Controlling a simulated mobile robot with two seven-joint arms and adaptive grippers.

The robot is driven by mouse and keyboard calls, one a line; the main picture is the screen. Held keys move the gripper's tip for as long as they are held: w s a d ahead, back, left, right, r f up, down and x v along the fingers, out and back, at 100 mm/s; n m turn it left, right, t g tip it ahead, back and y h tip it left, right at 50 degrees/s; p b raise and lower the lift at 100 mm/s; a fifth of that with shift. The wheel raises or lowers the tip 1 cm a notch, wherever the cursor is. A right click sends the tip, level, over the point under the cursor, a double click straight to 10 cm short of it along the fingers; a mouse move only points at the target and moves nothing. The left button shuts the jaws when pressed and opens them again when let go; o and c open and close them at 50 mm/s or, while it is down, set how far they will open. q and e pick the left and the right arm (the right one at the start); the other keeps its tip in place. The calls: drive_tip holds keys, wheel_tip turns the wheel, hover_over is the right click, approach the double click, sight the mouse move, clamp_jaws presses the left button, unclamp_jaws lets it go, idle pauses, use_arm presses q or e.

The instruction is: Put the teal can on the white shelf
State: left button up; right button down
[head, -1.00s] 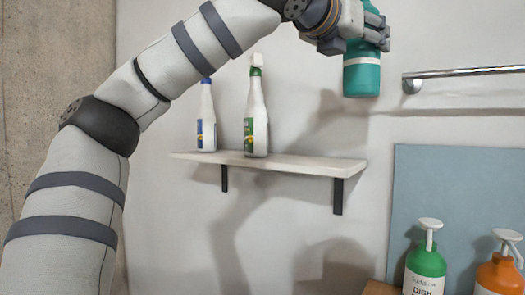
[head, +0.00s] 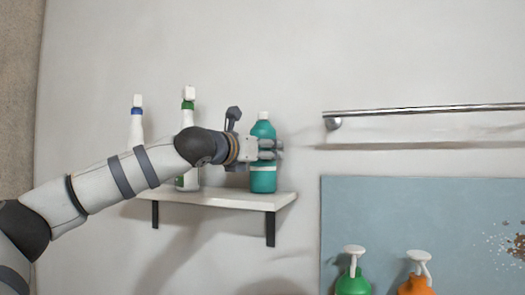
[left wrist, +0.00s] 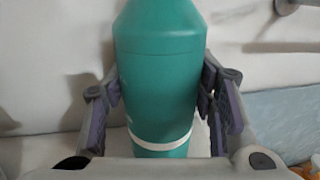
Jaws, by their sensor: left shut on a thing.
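The teal can (head: 263,182), a bottle shape with a white cap and a pale band, is upright at the right end of the white shelf (head: 232,199). Its base looks level with the shelf top; I cannot tell whether it touches. My left gripper (head: 268,149) comes in from the left and is shut on the can's upper body. In the left wrist view the teal can (left wrist: 160,85) fills the middle between the two fingers. My right gripper is not in view.
A white bottle with a blue collar (head: 137,122) and one with a green collar (head: 189,100) stand on the shelf to the left, partly behind my arm. A metal rail (head: 430,112) is at right. Green (head: 352,283) and orange (head: 415,286) pump bottles stand lower right.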

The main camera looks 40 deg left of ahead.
use_arm(q)
drive_tip(key=o, duration=1.5)
drive_tip(key=shift+f, duration=0.1)
drive_tip(key=shift+o, duration=0.2)
drive_tip(key=shift+r, duration=0.2)
drive_tip(key=s+d, duration=0.2)
drive_tip(key=s, duration=1)
drive_tip(key=shift+f, duration=0.1)
